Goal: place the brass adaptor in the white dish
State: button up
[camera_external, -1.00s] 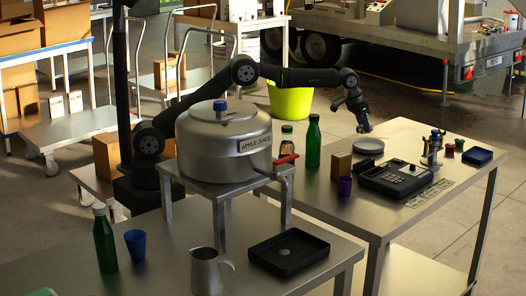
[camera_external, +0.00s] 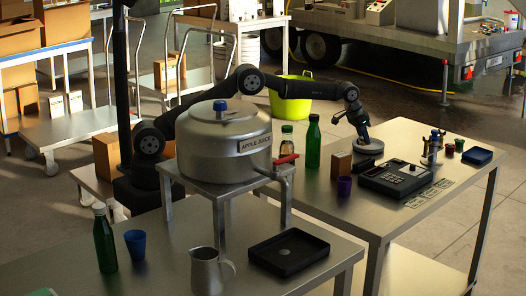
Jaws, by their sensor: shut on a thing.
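The white dish (camera_external: 369,149) is on the right-hand metal table, near its back edge. My gripper (camera_external: 363,139) points down over the dish, very low, and covers part of it. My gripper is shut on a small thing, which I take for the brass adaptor. The adaptor is too small and dark to make out at this distance. I cannot tell whether it touches the dish.
A cardboard box (camera_external: 341,165) and a green bottle (camera_external: 313,142) stand left of the dish. A purple cup (camera_external: 344,186) and a dark keypad machine (camera_external: 395,179) are nearer the front. Small cups and a blue tray (camera_external: 477,156) are at the right.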

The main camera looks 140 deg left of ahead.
jog(key=shift+f, duration=0.45)
jog(key=o, duration=1)
jog(key=shift+r, duration=0.5)
jog(key=v, duration=1.2)
jog(key=shift+a+f, duration=0.1)
